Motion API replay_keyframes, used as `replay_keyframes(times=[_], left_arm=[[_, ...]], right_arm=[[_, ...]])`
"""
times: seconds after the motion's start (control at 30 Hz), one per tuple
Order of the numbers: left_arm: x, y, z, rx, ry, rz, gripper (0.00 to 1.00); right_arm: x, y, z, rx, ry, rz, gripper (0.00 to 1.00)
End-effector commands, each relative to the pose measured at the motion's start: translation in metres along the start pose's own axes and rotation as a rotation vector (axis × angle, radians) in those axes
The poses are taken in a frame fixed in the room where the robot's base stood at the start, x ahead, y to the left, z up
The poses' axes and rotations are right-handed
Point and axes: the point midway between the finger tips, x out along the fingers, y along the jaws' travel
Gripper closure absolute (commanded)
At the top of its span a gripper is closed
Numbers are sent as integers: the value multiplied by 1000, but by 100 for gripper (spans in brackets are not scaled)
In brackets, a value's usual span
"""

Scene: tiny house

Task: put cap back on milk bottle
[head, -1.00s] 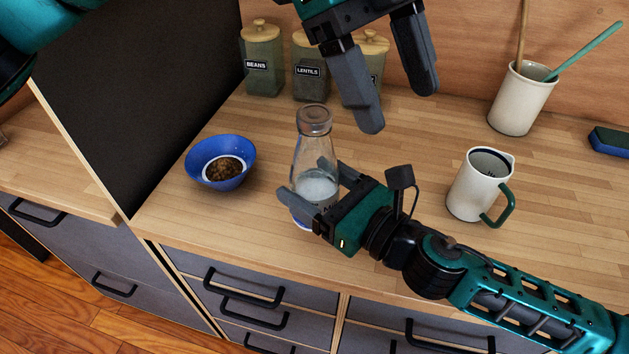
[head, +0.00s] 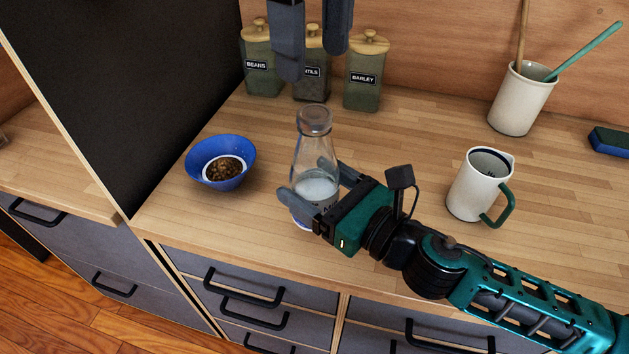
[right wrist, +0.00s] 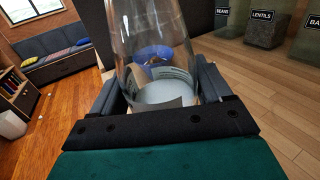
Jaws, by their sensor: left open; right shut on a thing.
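The clear glass milk bottle (head: 315,160) stands upright on the wooden counter, with white milk in its lower part. Its top (head: 315,119) is a wide brownish-grey ring; I cannot tell whether this is the cap or the bare glass rim. My right gripper (head: 304,178) is shut on the lower body of the bottle, one finger on each side. The right wrist view also shows the bottle (right wrist: 150,45) between the fingers. My left gripper (head: 313,58) is open and empty, above and apart from the bottle top, in front of the canisters. I see no separate loose cap.
A blue bowl (head: 204,151) with brown contents is left of the bottle. Canisters labelled beans (head: 260,82) and barley (head: 364,90) stand behind, with a lentils one between. A white mug (head: 475,185) and utensil crock (head: 520,105) are to the right. The counter between is clear.

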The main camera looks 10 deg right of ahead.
Motion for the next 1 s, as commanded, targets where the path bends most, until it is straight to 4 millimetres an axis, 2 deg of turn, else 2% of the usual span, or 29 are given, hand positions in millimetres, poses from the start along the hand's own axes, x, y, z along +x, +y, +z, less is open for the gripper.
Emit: replay_keyframes(times=[0.2, 0.43, 0.83, 1.0], left_arm=[[36, 0, 0, 2, 2, 3, 34], [62, 0, 0, 1, 1, 1, 34], [69, 0, 0, 1, 1, -1, 34], [68, 0, 0, 1, 1, -1, 51]], right_arm=[[0, 0, 2, -1, -5, 1, 100], [0, 0, 2, -1, -5, 1, 100], [0, 0, 2, -1, -5, 1, 100], [0, 0, 2, -1, -5, 1, 100]])
